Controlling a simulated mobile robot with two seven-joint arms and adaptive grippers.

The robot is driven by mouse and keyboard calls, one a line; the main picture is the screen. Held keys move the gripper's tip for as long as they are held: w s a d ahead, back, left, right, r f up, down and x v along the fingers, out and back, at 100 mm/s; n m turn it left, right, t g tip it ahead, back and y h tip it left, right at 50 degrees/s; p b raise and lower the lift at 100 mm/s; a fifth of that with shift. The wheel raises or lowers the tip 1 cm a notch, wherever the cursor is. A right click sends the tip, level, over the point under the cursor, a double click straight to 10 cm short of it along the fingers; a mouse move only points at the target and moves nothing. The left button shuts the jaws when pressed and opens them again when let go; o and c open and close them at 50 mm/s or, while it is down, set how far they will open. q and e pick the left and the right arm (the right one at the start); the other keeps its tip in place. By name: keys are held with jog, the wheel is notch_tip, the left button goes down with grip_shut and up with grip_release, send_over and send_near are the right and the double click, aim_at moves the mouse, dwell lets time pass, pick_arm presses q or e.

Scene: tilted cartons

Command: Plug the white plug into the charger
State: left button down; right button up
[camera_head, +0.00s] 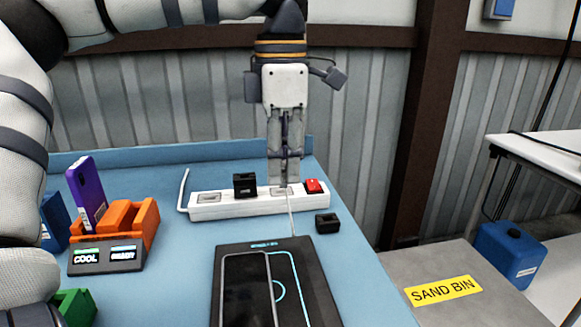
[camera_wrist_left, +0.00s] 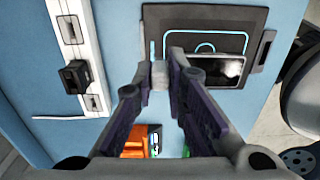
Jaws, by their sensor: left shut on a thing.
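My left gripper (camera_head: 285,182) points down over the white power strip (camera_head: 228,207), at a socket between the black plug (camera_head: 244,186) and the red switch (camera_head: 313,186). In the left wrist view its fingertips (camera_wrist_left: 159,76) are closed on the small white plug (camera_wrist_left: 159,75). In the head view the fingers hide the plug, and I cannot tell whether it touches the strip. A thin white cord (camera_head: 292,215) runs from the fingertips to the black charging pad (camera_head: 319,285). A dark phone (camera_head: 247,290) lies on the pad; it also shows in the left wrist view (camera_wrist_left: 205,69). My right gripper is out of view.
A loose black block (camera_head: 327,223) lies right of the strip. An orange holder (camera_head: 130,225) with a purple phone (camera_head: 86,192), a dark display box (camera_head: 106,258) and a green block (camera_head: 75,305) stand at left. Blue table is clear between them and the pad.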

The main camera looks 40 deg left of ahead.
pick_arm(q)
jog(key=w+a, duration=0.2)
jog(key=a, duration=0.5)
jog(key=w+a, duration=0.3)
jog(key=a, duration=0.4)
jog(key=shift+a+b, duration=0.35)
jog(key=shift+b, duration=0.05)
dwell(0.4)
jog(key=shift+w, duration=0.1)
dwell(0.4)
jog(key=shift+f+p, duration=0.4)
jog(key=shift+f, duration=2.25)
jog(key=shift+f, duration=0.65)
